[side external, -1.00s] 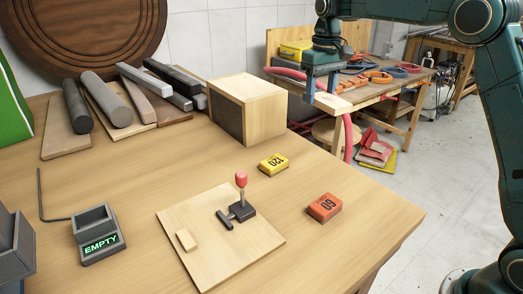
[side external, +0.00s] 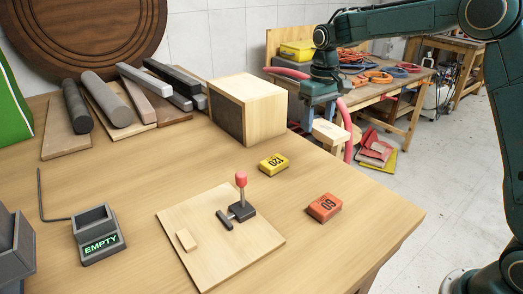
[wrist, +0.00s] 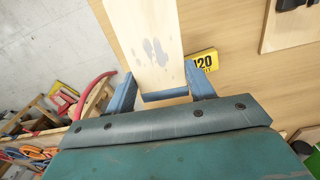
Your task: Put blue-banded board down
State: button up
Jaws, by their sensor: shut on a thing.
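A pale wooden board (wrist: 150,35) is between the blue fingers of my gripper (wrist: 160,75). Grey-blue smudges mark its face, and a blue strip crosses its near end; I cannot tell whether this is a band or part of the gripper. In the side view my gripper (side external: 321,112) is shut on the board (side external: 331,132), right of the wooden box near the table's far right edge. The board's end shows below the fingers, apparently in the air. Its far end is cut off in the wrist view.
A wooden box (side external: 248,108) stands left of my gripper. A yellow 120 block (side external: 273,164) and an orange 60 block (side external: 324,207) lie on the table (side external: 130,178). A thin panel (side external: 215,262) carries a red-knobbed lever (side external: 241,182). Bare tabletop lies between them.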

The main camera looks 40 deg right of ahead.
jog(key=shift+n, duration=0.3)
jog(key=s+a+f, duration=0.1)
jog(key=s+f, duration=0.1)
jog(key=s+a+f, duration=0.1)
jog(key=s+f, duration=0.1)
jog(key=f, duration=0.1)
jog(key=s+a+f, duration=0.1)
jog(key=s+f, duration=0.2)
jog(key=shift+a+f, duration=0.25)
jog(key=shift+w+a+r, duration=0.25)
jog(key=shift+w+a, duration=0.1)
jog(key=shift+w, duration=0.05)
jog(key=w+a+r+m, duration=0.2)
jog(key=w+a+r, duration=0.3)
jog(key=a, duration=0.4)
jog(key=w+a+r+m, duration=0.2)
jog(key=w+a+r, duration=0.25)
jog(key=a, duration=0.45)
jog(key=s+a+r+m, duration=0.1)
jog(key=s+a+m, duration=0.2)
jog(key=a, duration=0.5)
jog(key=s+a+r+m, duration=0.2)
jog(key=s+a+m, duration=0.2)
jog(key=a, duration=0.5)
jog(key=s+a+r+m, duration=0.2)
jog(key=s+a+m, duration=0.2)
jog(key=a+m, duration=0.3)
jog(key=shift+a, duration=0.95)
